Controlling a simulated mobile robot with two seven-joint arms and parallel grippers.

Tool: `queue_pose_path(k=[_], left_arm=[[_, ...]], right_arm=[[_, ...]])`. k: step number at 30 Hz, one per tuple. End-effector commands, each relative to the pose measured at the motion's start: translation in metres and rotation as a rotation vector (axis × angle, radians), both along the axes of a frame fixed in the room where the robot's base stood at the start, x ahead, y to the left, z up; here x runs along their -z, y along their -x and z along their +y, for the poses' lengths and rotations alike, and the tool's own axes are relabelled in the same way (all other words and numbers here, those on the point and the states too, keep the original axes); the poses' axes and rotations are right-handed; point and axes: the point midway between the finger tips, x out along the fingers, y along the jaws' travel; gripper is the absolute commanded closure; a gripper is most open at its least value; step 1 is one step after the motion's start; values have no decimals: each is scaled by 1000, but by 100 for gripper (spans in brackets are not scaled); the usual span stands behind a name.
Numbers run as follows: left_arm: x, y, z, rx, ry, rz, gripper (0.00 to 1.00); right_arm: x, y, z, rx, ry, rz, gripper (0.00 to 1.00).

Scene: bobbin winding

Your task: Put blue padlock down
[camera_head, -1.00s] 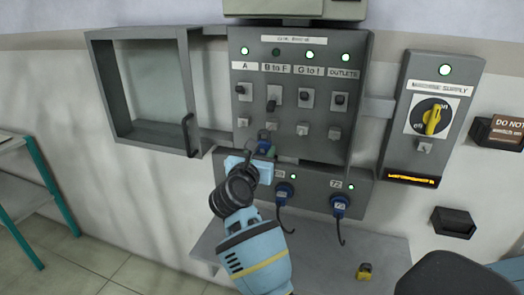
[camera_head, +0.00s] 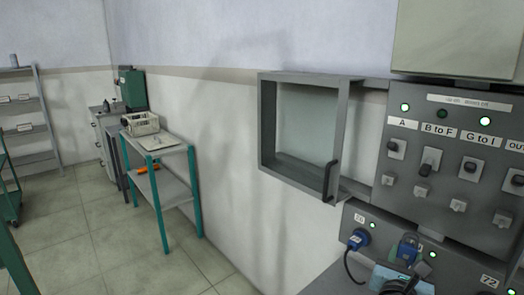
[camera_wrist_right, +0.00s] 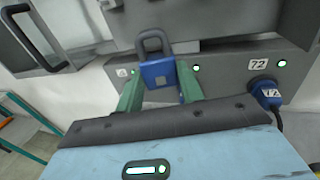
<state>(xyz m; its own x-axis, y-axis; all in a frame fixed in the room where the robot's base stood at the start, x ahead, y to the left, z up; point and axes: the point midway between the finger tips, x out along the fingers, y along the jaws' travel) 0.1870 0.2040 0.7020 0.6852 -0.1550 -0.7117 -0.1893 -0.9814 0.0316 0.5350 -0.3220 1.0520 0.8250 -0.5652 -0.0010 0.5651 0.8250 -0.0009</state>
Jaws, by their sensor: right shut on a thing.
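The blue padlock (camera_head: 408,250) is at the lower right of the head view, in front of the lower grey socket panel. In the right wrist view the blue padlock (camera_wrist_right: 158,74) is upright, its dark shackle on top, between two green fingers. My right gripper (camera_wrist_right: 160,90) is shut on its body. In the head view the right gripper (camera_head: 412,264) shows only in part at the bottom edge. I cannot tell whether the padlock touches the panel behind it. My left gripper is not in view.
An open grey wall box (camera_head: 266,125) hangs left of the switch panel (camera_head: 440,150). Blue plugs sit in sockets, one left (camera_head: 358,238) and one at 72 (camera_wrist_right: 266,92). A grey shelf (camera_head: 335,283) lies below. A teal-legged table (camera_head: 165,143) stands further left, with open floor.

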Motion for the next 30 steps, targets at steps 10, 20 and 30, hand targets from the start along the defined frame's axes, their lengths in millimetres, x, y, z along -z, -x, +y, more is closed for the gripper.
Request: queue_pose_path(k=[10,20,30], left_arm=[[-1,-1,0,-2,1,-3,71],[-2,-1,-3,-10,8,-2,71],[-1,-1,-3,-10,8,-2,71]], right_arm=[[44,84,56,-342,4,7,90],[59,147,102,-570,-1,1,90],[59,155,108,-604,1,-2,90]])
